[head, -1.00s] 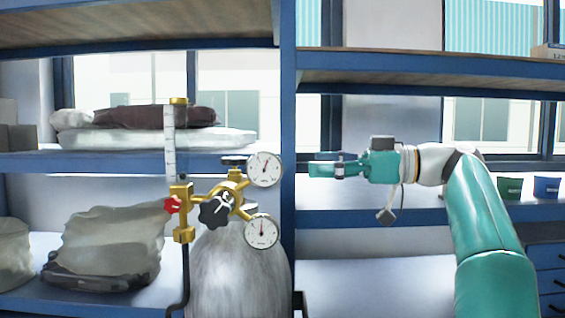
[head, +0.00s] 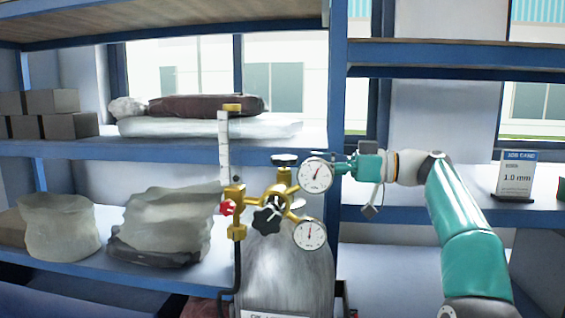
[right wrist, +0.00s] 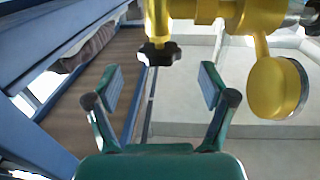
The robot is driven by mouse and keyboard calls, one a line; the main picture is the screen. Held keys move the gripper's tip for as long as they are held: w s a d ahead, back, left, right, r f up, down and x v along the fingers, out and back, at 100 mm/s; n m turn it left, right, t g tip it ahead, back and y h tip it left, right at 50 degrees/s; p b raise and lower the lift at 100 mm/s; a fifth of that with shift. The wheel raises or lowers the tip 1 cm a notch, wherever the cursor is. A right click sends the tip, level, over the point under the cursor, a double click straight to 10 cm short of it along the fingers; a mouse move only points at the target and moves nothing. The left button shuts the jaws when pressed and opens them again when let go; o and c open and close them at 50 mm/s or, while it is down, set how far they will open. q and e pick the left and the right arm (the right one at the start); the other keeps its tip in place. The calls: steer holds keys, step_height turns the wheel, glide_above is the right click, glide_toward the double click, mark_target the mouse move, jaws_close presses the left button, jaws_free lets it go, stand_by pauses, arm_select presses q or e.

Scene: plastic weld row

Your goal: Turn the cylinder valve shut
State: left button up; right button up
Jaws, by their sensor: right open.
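My left gripper is not in view.
The upper gauge (head: 316,175) stands close to my right gripper; its yellow housing (right wrist: 278,88) shows in the wrist view. A lower gauge (head: 310,235), black star knob (head: 267,220) and red knob (head: 227,208) are nearby. A blue shelf post (head: 338,100) rises behind.

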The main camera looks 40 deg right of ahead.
mark_target(283, 156)
steer(key=p+x, duration=0.1)
steer(key=x, duration=0.6)
steer(key=c, duration=1.2)
steer(key=shift+o, duration=0.2)
steer(key=shift+f+b, duration=0.15)
steer(key=shift+b, duration=0.2)
steer(key=m+t+h+b, duration=0.1)
steer(key=h+b, duration=0.1)
steer(key=b, duration=0.1)
steer(key=m+t+h+b, duration=0.1)
steer(key=m+h+b, duration=0.1)
steer(key=h+b, duration=0.1)
steer(key=shift+f+m, duration=0.15)
steer(key=shift+m, duration=0.15)
steer(key=shift+m+t+h+b, duration=0.3)
steer(key=shift+m+h+b, duration=0.15)
steer(key=shift+h, duration=0.15)
steer(key=shift+d+r, duration=0.1)
steer(key=shift+r, duration=0.2)
